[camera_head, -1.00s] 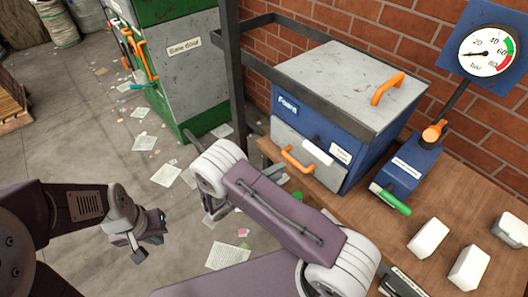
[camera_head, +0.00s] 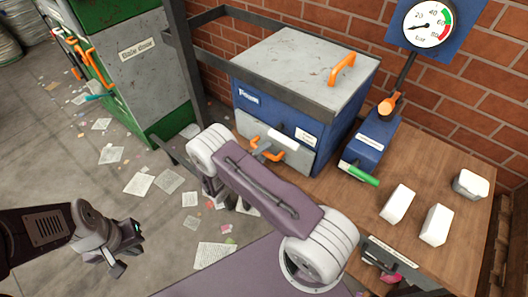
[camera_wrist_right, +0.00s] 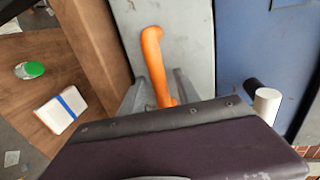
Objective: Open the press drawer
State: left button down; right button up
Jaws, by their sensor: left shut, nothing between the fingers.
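The blue press (camera_head: 318,128) with a grey lid stands on the wooden bench. Its grey drawer front (camera_head: 299,158) is flush with the body and carries an orange handle (camera_head: 270,156). My right gripper (camera_head: 262,143) is at this handle, partly hidden by its own arm in the head view. In the right wrist view the handle (camera_wrist_right: 152,52) runs down between my two grey fingers (camera_wrist_right: 160,92), which stand apart on either side of it. My left gripper (camera_head: 128,243) is shut and empty, over the floor at lower left.
A blue unit with a green handle (camera_head: 362,175) and several white blocks (camera_head: 436,225) occupy the bench. A dark metal frame (camera_head: 185,75) stands left of the press. Papers litter the floor.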

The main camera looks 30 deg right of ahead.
grip_shut()
dwell(1.2)
